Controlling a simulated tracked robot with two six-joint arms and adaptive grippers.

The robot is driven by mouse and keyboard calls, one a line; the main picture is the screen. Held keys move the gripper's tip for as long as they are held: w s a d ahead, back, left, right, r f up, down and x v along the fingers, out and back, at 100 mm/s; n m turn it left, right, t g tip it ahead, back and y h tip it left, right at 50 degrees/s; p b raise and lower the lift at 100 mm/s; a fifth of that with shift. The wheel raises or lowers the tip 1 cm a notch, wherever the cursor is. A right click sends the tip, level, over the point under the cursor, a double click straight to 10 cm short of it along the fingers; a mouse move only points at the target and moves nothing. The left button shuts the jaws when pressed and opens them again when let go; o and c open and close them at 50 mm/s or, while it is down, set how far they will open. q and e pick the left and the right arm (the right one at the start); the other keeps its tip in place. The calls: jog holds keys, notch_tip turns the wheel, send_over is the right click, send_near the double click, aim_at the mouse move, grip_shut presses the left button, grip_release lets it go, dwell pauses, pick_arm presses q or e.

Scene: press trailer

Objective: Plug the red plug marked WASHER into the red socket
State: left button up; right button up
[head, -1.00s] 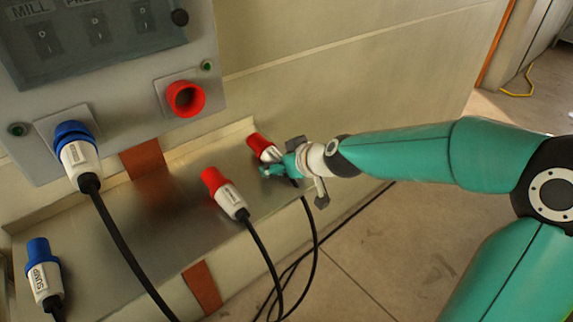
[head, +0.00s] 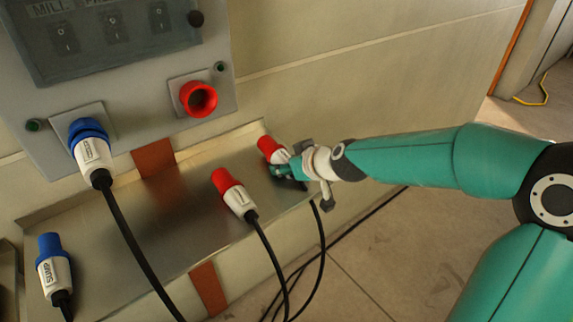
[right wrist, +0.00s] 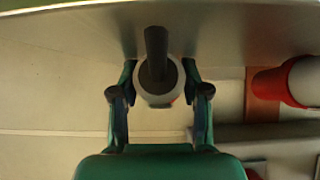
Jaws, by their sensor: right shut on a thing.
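The red socket (head: 198,98) is on the grey panel, round and open toward me. One red plug (head: 270,147) with a white body is at the right end of the metal shelf. My right gripper (head: 287,168) is shut on its white body, which is partly hidden by the fingers. The right wrist view shows this plug's rear end and black cable (right wrist: 157,65) between the two fingers (right wrist: 160,95). A second red plug (head: 233,192) lies on the shelf to its left. I cannot read WASHER on either red plug. My left gripper is not in view.
A blue plug (head: 92,152) sits in a socket on the panel's left. A blue plug marked SUMP (head: 54,268) lies at the shelf's left. Black cables hang over the front edge of the shelf (head: 180,205). The wall right of the panel is bare.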

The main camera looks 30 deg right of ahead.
jog(key=shift+s+f, duration=0.2)
jog(key=shift+p+v, duration=0.4)
jog(key=shift+v, duration=1.9)
jog(key=shift+s+d+r, duration=0.1)
jog(key=shift+s+r, duration=0.05)
jog(key=shift+s, duration=0.25)
